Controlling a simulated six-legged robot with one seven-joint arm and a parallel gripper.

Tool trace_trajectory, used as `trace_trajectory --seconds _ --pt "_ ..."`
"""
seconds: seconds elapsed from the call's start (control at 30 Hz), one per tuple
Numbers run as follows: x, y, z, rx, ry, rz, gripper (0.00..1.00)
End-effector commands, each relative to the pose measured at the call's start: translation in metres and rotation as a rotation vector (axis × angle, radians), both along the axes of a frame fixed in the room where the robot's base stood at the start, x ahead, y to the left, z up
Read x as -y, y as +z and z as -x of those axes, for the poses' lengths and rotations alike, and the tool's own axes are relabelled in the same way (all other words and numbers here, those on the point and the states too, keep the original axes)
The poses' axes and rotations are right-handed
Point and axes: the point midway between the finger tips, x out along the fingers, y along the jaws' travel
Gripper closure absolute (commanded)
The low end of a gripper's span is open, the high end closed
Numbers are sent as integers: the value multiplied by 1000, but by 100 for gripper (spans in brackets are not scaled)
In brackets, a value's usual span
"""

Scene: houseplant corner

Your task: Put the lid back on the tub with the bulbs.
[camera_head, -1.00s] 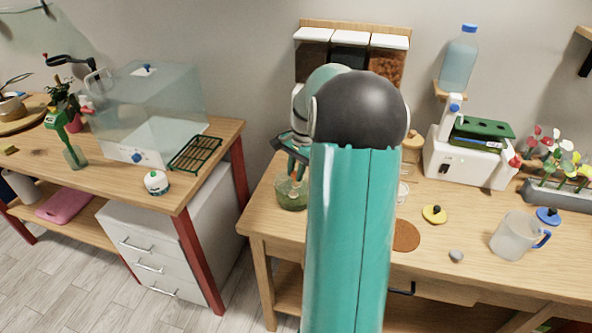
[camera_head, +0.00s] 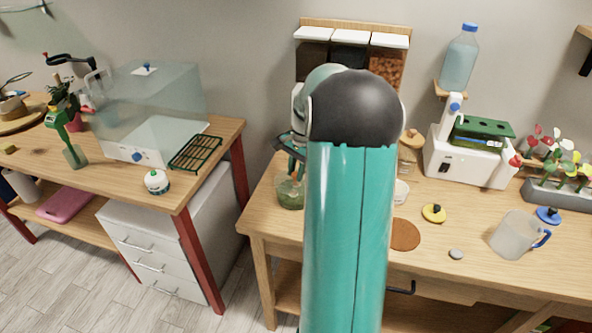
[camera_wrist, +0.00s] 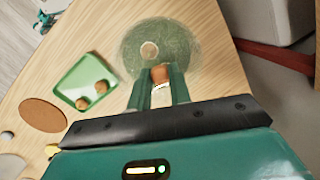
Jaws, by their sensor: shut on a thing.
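A green square tub (camera_wrist: 66,74) with brown bulbs in it stands open on the table in the wrist view. In the head view my arm hides it. My gripper (camera_wrist: 160,77) is shut on a small brown knob-like piece (camera_wrist: 160,74); I cannot tell whether a lid hangs below it. Behind the fingertips is a round, see-through green shape (camera_wrist: 180,43) with a pale ring in it, apparently the green glass jar (camera_head: 290,193) in the head view. My gripper is left of the arm, over that jar. A yellow lid (camera_head: 434,212) with a dark knob lies on the table.
A white device (camera_head: 470,160) and a wooden-topped jar (camera_head: 410,150) stand behind.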

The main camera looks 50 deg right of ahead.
Motion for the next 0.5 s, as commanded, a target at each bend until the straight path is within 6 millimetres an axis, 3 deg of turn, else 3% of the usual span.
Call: trace_trajectory --seconds 0.27,0.3,0.4,0.5 --pt "0 0 0 0 1 0 100" --pt "0 0 0 0 1 0 74" --pt "0 0 0 0 1 0 55" --pt "0 0 0 0 1 0 55"
